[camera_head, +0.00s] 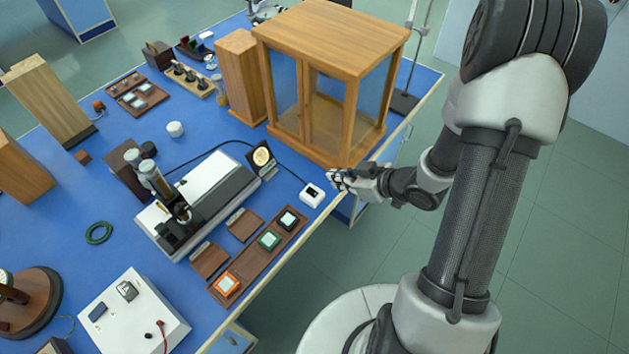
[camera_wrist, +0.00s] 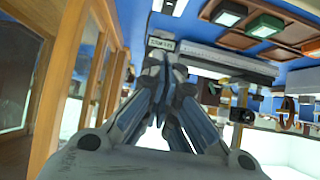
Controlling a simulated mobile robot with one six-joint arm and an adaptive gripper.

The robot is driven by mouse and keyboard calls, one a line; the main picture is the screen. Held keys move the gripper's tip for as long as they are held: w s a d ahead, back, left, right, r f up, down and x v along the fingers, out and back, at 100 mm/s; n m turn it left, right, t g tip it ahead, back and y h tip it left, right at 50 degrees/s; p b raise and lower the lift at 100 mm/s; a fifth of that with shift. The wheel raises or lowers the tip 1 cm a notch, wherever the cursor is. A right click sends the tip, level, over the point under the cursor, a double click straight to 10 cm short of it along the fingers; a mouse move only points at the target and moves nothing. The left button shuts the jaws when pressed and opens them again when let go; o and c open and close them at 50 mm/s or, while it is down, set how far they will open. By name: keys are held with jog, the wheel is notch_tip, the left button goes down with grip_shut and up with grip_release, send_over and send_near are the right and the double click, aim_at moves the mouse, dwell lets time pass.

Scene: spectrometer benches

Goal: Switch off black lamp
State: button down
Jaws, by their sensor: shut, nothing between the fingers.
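The black lamp (camera_head: 262,158) stands on the blue bench beside the wooden glass-sided case. Its round face looks pale yellow, seemingly lit. A dark cable runs from near it to a small white switch box (camera_head: 312,195) with a dark rocker, close to the bench's front edge. A white piece with a dark centre, probably this box, is cut off at the top of the wrist view (camera_wrist: 170,6). My gripper (camera_head: 334,179) is shut and empty, just right of and above the box in the head view, apparently not touching it. Its closed fingers fill the middle of the wrist view (camera_wrist: 165,65).
The wooden case (camera_head: 333,38) stands close behind my gripper. A brown strip with square coloured buttons (camera_head: 268,240) lies left of the switch box. A grey-white instrument (camera_head: 205,200) sits farther left.

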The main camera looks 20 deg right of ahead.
jog(key=shift+f, duration=0.1)
jog(key=b, duration=0.4)
send_over(308, 189)
jog(key=s+d, duration=0.1)
jog(key=s, duration=0.1)
jog(key=f, duration=0.6)
jog(key=shift+w+d+f, duration=0.15)
jog(key=shift+w+f, duration=0.05)
jog(key=shift+f, duration=0.2)
notch_tip(308, 189, down, 2)
jog(key=shift+f+b, duration=0.15)
jog(key=shift+b, duration=0.25)
jog(key=shift+w+f, duration=0.15)
jog(key=shift+f, duration=0.3)
jog(key=shift+w+f, duration=0.1)
jog(key=shift+f, duration=0.25)
jog(key=shift+s+d+f, duration=0.1)
jog(key=shift+s+d, duration=0.1)
jog(key=shift+s, duration=0.2)
jog(key=shift+s+d+f, duration=0.1)
jog(key=shift+s+d, duration=0.05)
jog(key=shift+s, duration=0.25)
